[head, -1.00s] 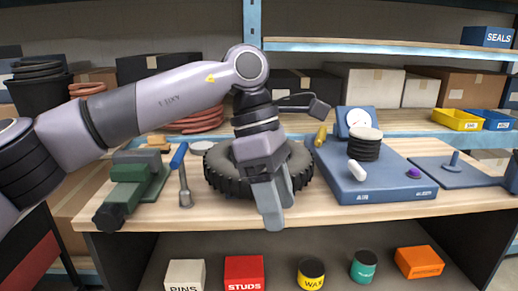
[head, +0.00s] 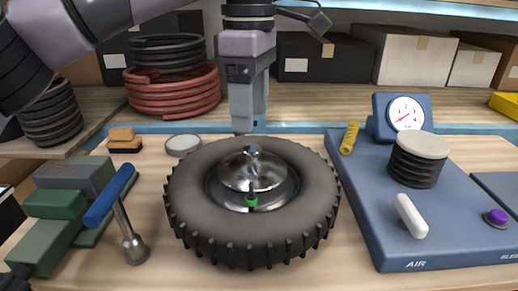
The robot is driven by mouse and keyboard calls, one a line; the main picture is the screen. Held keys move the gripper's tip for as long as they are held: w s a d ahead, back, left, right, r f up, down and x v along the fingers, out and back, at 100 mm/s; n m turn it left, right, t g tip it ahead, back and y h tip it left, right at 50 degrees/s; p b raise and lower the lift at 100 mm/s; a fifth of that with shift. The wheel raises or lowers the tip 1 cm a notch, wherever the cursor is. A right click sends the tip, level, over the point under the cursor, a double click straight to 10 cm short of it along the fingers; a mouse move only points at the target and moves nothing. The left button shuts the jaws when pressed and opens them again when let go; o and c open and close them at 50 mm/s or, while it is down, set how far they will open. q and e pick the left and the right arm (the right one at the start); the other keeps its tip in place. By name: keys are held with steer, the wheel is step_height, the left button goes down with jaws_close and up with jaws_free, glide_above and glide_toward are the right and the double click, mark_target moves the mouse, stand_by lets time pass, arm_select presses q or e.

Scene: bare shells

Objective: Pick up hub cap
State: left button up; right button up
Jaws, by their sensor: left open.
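A wheel with a black knobbly tyre (head: 190,208) lies flat on the wooden bench. A shiny domed metal piece (head: 245,172), which looks like the hub cap, sits at its centre with a small blue knob on top. A green-tipped valve stem (head: 251,200) stands in front of it. My left gripper (head: 250,128) points down just behind and above the dome, open and empty. Its fingers overlap in this view, so the exact gap to the dome is hard to tell. My right gripper is not in view.
A shallow grey disc (head: 183,145) lies behind the tyre's left. A green vise (head: 60,215) and a blue-handled tool (head: 112,198) are at left. A blue air station (head: 385,215) with gauge and white-topped bellows stands close at right. Hoses and boxes line the shelf behind.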

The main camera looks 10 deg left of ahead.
mark_target(253, 148)
arm_select(q)
steer(key=shift+w+f, duration=0.15)
steer(key=shift+f, duration=0.15)
step_height(253, 148, down, 6)
steer(key=shift+d+f, duration=0.1)
steer(key=shift+f, duration=0.15)
steer(key=c, duration=1.1)
